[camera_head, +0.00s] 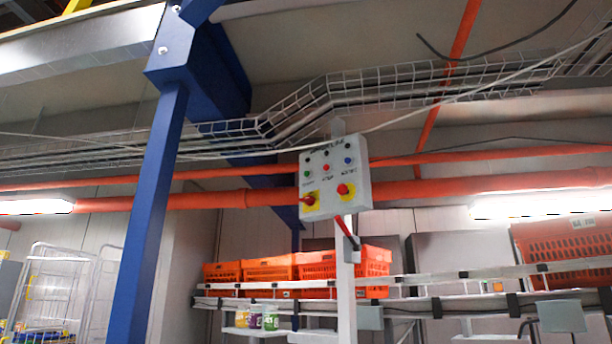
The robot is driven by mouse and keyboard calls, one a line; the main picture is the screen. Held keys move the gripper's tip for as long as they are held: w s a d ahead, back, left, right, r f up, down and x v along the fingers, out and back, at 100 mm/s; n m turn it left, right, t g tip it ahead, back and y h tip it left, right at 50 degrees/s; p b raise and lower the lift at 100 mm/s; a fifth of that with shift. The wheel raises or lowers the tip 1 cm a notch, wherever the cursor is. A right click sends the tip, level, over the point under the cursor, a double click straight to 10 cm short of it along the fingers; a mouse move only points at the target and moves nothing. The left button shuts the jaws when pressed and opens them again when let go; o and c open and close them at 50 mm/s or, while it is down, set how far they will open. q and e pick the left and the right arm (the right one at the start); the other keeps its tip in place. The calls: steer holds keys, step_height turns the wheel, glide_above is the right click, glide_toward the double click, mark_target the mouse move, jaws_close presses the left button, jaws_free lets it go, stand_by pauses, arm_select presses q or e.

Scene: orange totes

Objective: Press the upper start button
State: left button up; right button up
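A light grey control box (335,180) is mounted on a grey post, near the middle of the view and slightly tilted. Its face has a row of small buttons: a green button (307,173) at left, a red button (326,168) in the middle and a blue button (348,161) at right. Small dark spots sit above them. Below are two larger red knobs on yellow plates, a left knob (309,199) and a right knob (344,189). The labels are too small to read, so I cannot tell which button is marked start. Neither gripper is in view.
A blue steel column (150,210) stands left of the box. Orange totes (268,268) line a conveyor rail behind it, with another tote (570,250) at right. Small colourful jars (255,317) stand below. Wire cage trolleys (50,290) are at far left. Orange pipes cross behind the box.

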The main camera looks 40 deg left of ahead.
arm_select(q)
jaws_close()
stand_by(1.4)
